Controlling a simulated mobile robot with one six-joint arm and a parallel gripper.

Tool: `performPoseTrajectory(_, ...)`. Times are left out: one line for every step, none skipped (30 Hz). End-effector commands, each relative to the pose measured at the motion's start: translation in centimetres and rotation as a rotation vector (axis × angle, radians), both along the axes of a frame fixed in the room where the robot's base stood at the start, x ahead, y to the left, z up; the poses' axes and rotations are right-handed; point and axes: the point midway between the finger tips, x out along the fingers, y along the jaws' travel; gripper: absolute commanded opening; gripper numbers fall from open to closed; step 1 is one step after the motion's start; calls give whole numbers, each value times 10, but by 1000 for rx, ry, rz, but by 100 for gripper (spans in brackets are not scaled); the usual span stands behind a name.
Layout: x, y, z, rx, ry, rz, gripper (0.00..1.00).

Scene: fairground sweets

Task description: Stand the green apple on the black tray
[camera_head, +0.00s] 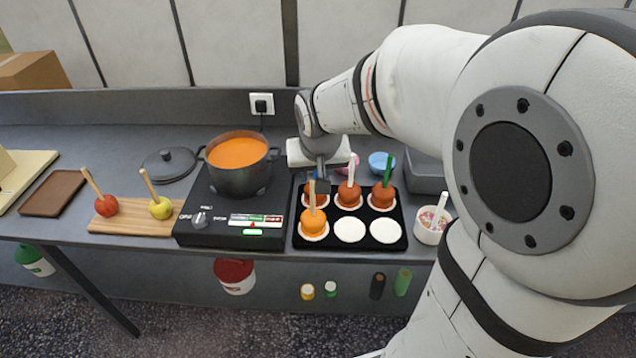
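The black tray (298,241) stands on the counter right of the stove and holds white paper rounds in two rows. Caramel-brown coated apples stand on its back row: one at the middle (349,195), one with a green stick at the right (383,196), and one partly hidden at the left. An orange coated apple (312,223) stands front left. The front middle and front right rounds are bare. A yellow-green apple (160,208) with a wooden stick sits on the wooden board. My gripper (322,182) is over the tray's back left; its fingertips are too small and overlapped to read.
A pot of orange liquid (240,163) sits on the black stove (190,230). A red apple (106,206) shares the wooden board (130,224). A white cup of sprinkles (431,226) stands right of the tray. A pot lid (169,163) and brown tray (54,194) lie left.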

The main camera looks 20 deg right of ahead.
Motion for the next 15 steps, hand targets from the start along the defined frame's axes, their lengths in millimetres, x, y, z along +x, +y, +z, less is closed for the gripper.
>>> performPoseTrajectory(-8, -1, 4, 0, 3, 2, 34)
performPoseTrajectory(-15, -2, 6, -1, 6, 5, 34)
performPoseTrajectory(-27, -3, 10, -3, 12, 11, 34)
performPoseTrajectory(-37, -4, 12, -3, 19, 14, 34)
performPoseTrajectory(-48, -5, 15, -4, 27, 21, 34)
performPoseTrajectory(-64, -6, 17, -4, 38, 29, 34)
performPoseTrajectory(-77, -7, 19, -4, 46, 38, 34)
performPoseTrajectory(-88, -7, 20, -4, 54, 45, 34)
performPoseTrajectory(-104, -7, 21, -3, 66, 55, 34)
performPoseTrajectory(-115, -8, 21, -2, 74, 64, 34)
performPoseTrajectory(-125, -8, 21, -1, 81, 71, 34)
performPoseTrajectory(-137, -8, 20, 0, 91, 81, 34)
performPoseTrajectory(-144, -7, 20, 2, 95, 87, 34)
performPoseTrajectory(-151, -7, 20, 3, 102, 93, 34)
performPoseTrajectory(-158, -7, 19, 4, 108, 100, 34)
